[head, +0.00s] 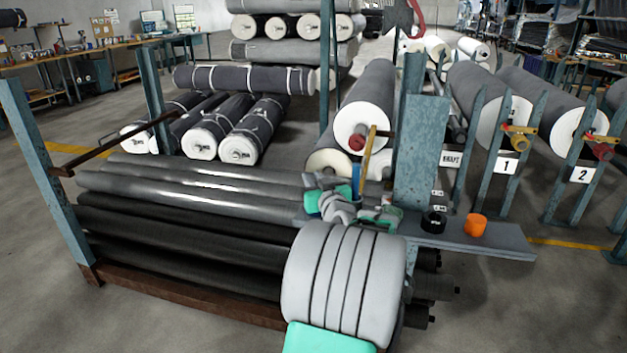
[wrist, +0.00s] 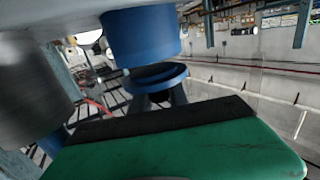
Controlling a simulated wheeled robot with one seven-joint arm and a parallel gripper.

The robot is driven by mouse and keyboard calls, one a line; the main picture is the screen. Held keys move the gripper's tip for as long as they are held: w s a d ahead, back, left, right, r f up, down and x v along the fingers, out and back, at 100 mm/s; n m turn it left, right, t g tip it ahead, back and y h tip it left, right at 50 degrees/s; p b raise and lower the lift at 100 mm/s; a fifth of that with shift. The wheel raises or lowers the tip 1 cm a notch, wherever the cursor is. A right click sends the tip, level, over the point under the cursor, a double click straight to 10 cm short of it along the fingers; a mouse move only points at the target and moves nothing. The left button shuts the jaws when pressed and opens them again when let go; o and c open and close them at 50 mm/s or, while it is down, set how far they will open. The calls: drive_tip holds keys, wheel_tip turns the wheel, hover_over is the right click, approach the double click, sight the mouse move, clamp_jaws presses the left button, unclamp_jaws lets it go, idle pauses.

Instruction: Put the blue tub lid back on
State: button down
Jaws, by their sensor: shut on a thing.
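In the wrist view, a blue tub (wrist: 145,36) fills the top middle as a plain cylinder. The blue lid (wrist: 160,77), a round disc with a raised rim, shows just beside the tub's end. A narrow dark band lies between them; I cannot tell whether they touch. My gripper (wrist: 160,99) is shut on the lid, its dark fingers at the lid's side away from the tub. In the head view, my arm and wrist hide the blue tub and lid.
A black tub (head: 434,222) and an orange tub (head: 476,225) stand on the grey shelf (head: 505,240), right of my wrist. A blue-grey upright panel (head: 421,150) rises behind. Long dark rolls (head: 190,225) lie in a rack at left.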

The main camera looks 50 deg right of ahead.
drive_tip(key=shift+f+b, duration=0.85)
drive_tip(key=c, duration=1.2)
unclamp_jaws()
drive_tip(key=shift+s, duration=0.1)
drive_tip(key=v, duration=0.7)
drive_tip(key=shift+s+a, duration=0.25)
drive_tip(key=shift+s, duration=0.05)
